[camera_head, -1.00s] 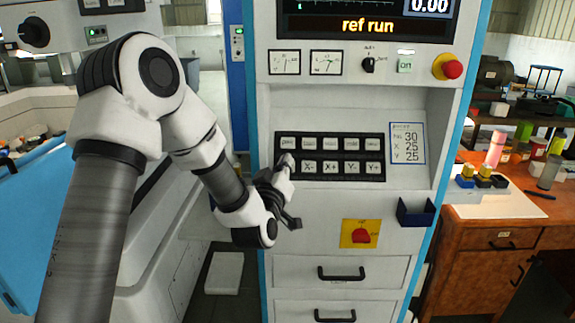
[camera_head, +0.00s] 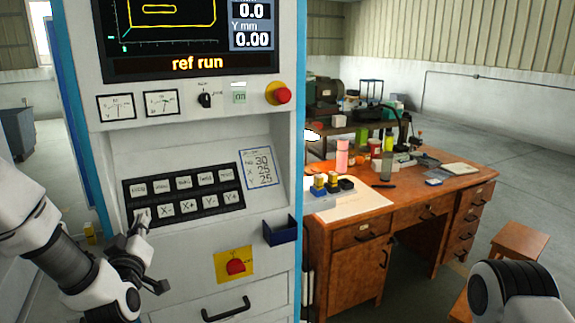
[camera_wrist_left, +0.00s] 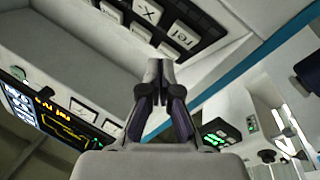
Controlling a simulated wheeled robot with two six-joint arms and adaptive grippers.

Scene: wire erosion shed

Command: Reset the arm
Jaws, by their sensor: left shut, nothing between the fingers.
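My left arm comes in from the left in the head view. Its gripper (camera_head: 142,238) is in front of the lower left end of the black keypad (camera_head: 185,194) on the white console. In the left wrist view the two dark fingers of the gripper (camera_wrist_left: 159,72) are together with nothing between them. Their tips point toward the keypad's "ref" key (camera_wrist_left: 181,39). I cannot tell whether they touch the panel. A white rounded part of my right arm (camera_head: 515,293) shows at the lower right; the right gripper is out of view.
The console has a "ref run" screen (camera_head: 197,64), a red button (camera_head: 278,93), a blue bin (camera_head: 280,230) and a yellow plate with a red switch (camera_head: 234,264). A wooden desk (camera_head: 415,210) with tools stands to the right. A wooden stool (camera_head: 519,241) is beside it.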

